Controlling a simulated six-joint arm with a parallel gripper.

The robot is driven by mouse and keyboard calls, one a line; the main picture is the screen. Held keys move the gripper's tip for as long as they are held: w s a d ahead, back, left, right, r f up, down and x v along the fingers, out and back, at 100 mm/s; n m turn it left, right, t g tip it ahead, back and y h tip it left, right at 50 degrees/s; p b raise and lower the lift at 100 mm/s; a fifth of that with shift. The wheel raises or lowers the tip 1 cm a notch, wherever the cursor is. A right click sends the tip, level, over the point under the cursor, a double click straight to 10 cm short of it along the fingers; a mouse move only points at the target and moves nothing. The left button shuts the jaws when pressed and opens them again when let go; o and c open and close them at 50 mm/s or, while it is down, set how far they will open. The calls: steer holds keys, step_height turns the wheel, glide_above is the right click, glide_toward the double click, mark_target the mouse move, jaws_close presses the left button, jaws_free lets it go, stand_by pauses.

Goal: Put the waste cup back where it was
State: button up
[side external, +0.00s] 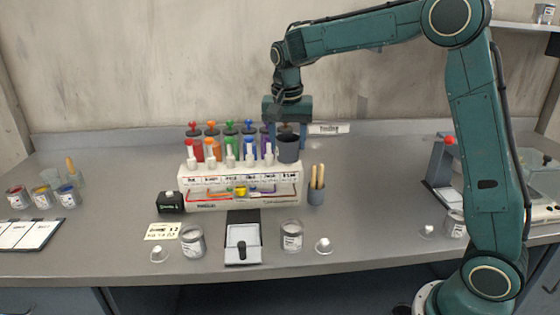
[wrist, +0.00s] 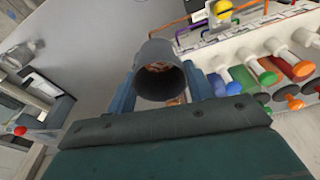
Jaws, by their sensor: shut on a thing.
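The waste cup, a dark grey cylinder (side external: 288,148), is held between the fingers of my gripper (side external: 287,135). It looks upright at the right end of the white rack (side external: 240,200), raised above the worktop. In the wrist view the cup (wrist: 154,55) sits between the two blue fingers (wrist: 163,88), its mouth towards the camera. Something brownish shows inside it; I cannot tell what. The cup's underside and the spot below it are partly hidden.
The rack holds several colour-capped plungers (side external: 231,150). A grey pot with wooden sticks (side external: 316,190) stands just right of the rack. The worktop to the right (side external: 385,190) is clear.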

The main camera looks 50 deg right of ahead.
steer(key=s+d+n, duration=0.2)
steer(key=s+d, duration=0.4)
steer(key=shift+s+d+f, duration=0.25)
steer(key=shift+s+f, duration=0.15)
steer(key=shift+f, duration=0.1)
step_height(320, 180, down, 16)
steer(key=shift+r, duration=0.2)
steer(key=shift+f, duration=0.1)
steer(key=shift+f, duration=2.05)
steer(key=o, duration=1)
steer(key=shift+f, duration=0.1)
